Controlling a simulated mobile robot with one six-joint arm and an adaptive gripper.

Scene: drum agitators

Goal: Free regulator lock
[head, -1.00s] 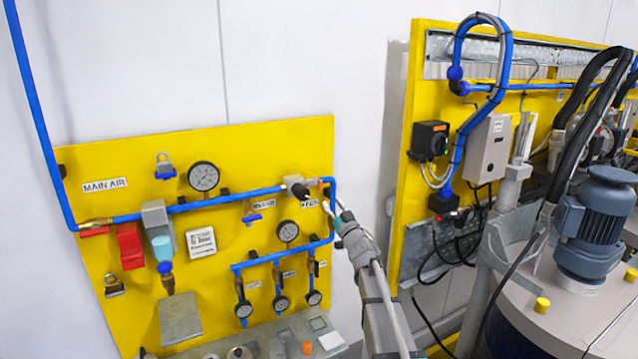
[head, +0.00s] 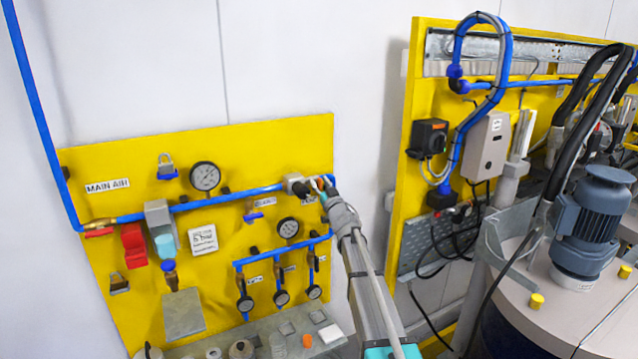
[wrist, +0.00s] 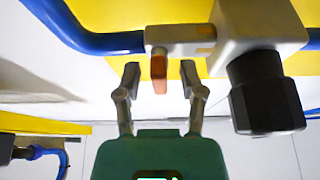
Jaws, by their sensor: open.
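The regulator (wrist: 262,28) is a light metal block on the blue air pipe, with a black ribbed knob (wrist: 265,92) pointing toward the wrist camera. Beside it, a small orange tab (wrist: 158,68), which looks like the lock, hangs from a grey bracket. My gripper (wrist: 160,74) is open, its two fingertips on either side of the orange tab with visible gaps. I cannot tell how far the tips reach past it in depth.
The yellow panel (head: 110,210) holds gauges, a red lockout block (head: 133,245) and the blue pipe (head: 238,195). Small gauges and valves hang below the regulator. A grey shelf (head: 268,335) with small items lies below. A second yellow panel and a motor (head: 592,220) stand right.

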